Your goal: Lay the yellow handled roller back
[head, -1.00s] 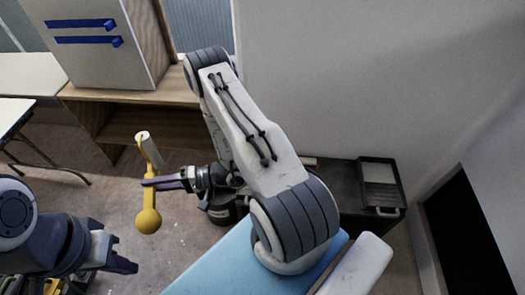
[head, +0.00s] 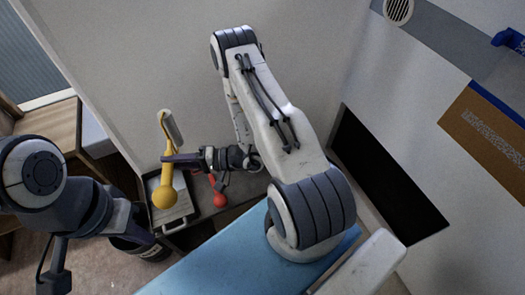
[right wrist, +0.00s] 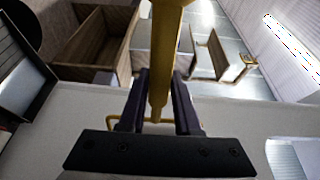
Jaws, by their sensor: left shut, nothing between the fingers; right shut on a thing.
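The yellow handled roller (head: 166,179) is in the head view, left of centre. Its white sleeve (head: 172,127) is at the top and its rounded yellow end at the bottom. My right gripper (head: 171,159) is shut on its handle and holds it upright. In the right wrist view, the yellow handle (right wrist: 160,75) passes between the dark fingers. My left gripper (head: 142,235) is lower in the head view, shut and empty, apart from the roller.
Behind the roller, a dark tray (head: 179,222) with a pale inside sits on a dark surface. A red-handled tool (head: 219,192) lies right of it. A black bucket (head: 152,252) stands below. A blue surface (head: 245,255) is in front, with walls behind.

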